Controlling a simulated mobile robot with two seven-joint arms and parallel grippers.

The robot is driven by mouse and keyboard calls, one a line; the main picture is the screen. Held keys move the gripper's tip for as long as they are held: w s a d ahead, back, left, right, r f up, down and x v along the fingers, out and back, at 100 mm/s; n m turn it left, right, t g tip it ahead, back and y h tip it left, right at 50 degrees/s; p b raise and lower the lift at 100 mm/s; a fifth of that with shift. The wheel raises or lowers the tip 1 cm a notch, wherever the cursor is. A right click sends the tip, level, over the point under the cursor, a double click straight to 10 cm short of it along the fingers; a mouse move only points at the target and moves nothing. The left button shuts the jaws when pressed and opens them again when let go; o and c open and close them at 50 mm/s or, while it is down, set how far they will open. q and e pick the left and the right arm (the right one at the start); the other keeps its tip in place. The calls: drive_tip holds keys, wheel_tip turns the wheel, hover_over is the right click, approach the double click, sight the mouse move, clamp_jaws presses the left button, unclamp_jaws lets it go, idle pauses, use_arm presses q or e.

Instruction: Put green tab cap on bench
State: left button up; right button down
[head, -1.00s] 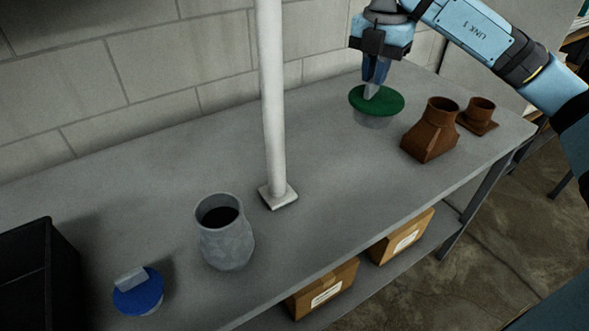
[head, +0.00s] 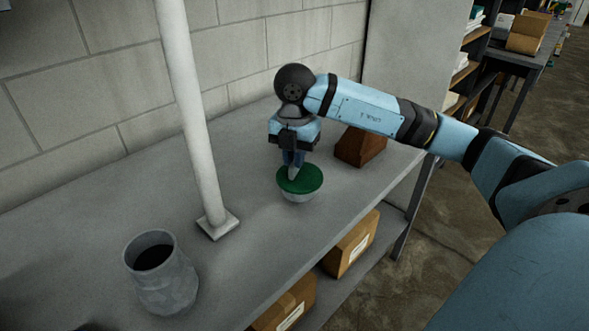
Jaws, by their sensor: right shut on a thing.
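The green tab cap (head: 312,183) has a round green top over a grey lower part. It is at the middle of the bench (head: 255,262), to the right of the white post. My right gripper (head: 294,172) is above it, pointing down, shut on its tab. The fingers hide most of the tab. I cannot tell whether the cap's underside touches the bench top. My left gripper is not in view.
A white post (head: 190,120) with a square foot rises from the bench. A grey jar (head: 165,285) stands at the front left. A brown duct fitting (head: 350,150) is behind my right arm. Cardboard boxes (head: 350,243) sit on the lower shelf.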

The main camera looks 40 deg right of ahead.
wheel_tip(320, 180, down, 4)
drive_tip(key=shift+r, duration=0.25)
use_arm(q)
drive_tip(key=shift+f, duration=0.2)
use_arm(e)
drive_tip(key=shift+f, duration=0.15)
drive_tip(key=c, duration=1.2)
unclamp_jaws()
drive_tip(key=shift+o, duration=0.2)
drive_tip(key=shift+r, duration=0.5)
use_arm(q)
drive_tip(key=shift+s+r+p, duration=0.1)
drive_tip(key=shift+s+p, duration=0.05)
drive_tip(key=shift+p, duration=0.3)
use_arm(e)
wheel_tip(320, 180, up, 11)
drive_tip(key=shift+r, duration=0.2)
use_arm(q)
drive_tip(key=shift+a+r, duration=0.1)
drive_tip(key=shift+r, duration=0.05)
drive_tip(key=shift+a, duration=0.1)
